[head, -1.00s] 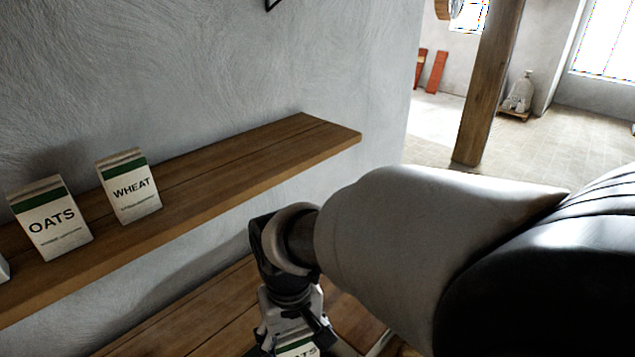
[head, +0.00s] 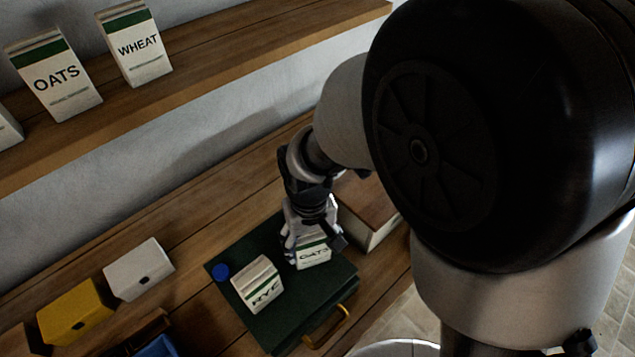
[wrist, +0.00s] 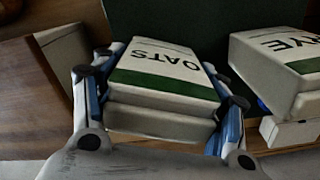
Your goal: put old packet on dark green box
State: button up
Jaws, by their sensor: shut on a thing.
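My gripper (head: 313,236) is shut on a packet marked OATS (head: 313,257), white with a green band. The wrist view shows this packet (wrist: 160,75) between the two fingers. The gripper holds it over the right back part of the dark green box (head: 290,328), which lies on the wooden bench. I cannot tell whether the packet touches the box. A packet marked RYE (head: 258,285) is on the box, left of the held one; it also shows in the wrist view (wrist: 285,65). No label shows which packet is old.
A blue round thing (head: 220,272) is at the box's left corner, and a brass handle (head: 328,326) at its front. A brown-topped box (head: 375,212) is close on the right. White (head: 138,270) and yellow (head: 75,313) boxes are left. OATS (head: 55,78) and WHEAT (head: 136,48) packets stand on the shelf above.

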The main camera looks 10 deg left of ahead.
jog(key=o, duration=1.4)
jog(key=shift+f, duration=0.1)
jog(key=shift+c, duration=0.2)
